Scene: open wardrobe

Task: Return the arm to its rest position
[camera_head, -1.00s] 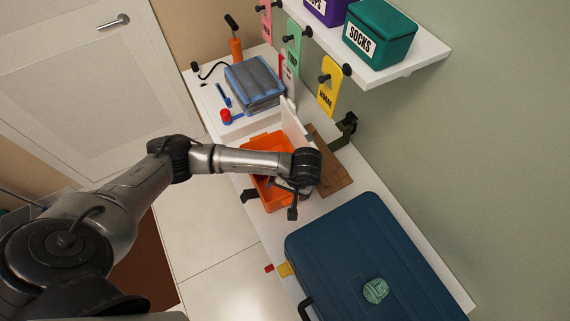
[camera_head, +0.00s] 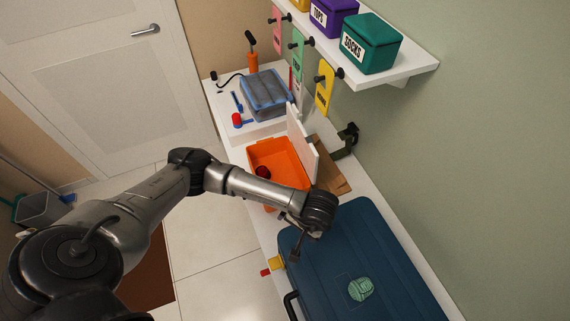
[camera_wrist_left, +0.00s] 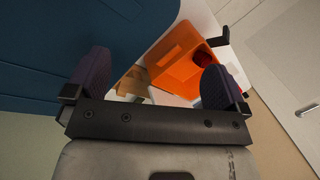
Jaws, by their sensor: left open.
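My left arm comes in from the left in the head view. The orange bin (camera_head: 282,152) is open on the bench and holds a dark red round item (camera_head: 263,171). The bin also shows beyond the fingers in the left wrist view (camera_wrist_left: 172,75). My right gripper is in neither view.
The closed blue suitcase (camera_head: 370,250) lies on the white bench at the lower right. A white panel (camera_head: 303,143) stands at the bin's far side. A blue-edged grey stack (camera_head: 265,93) lies farther back. A shelf with labelled boxes, including a green one (camera_head: 371,43), is above.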

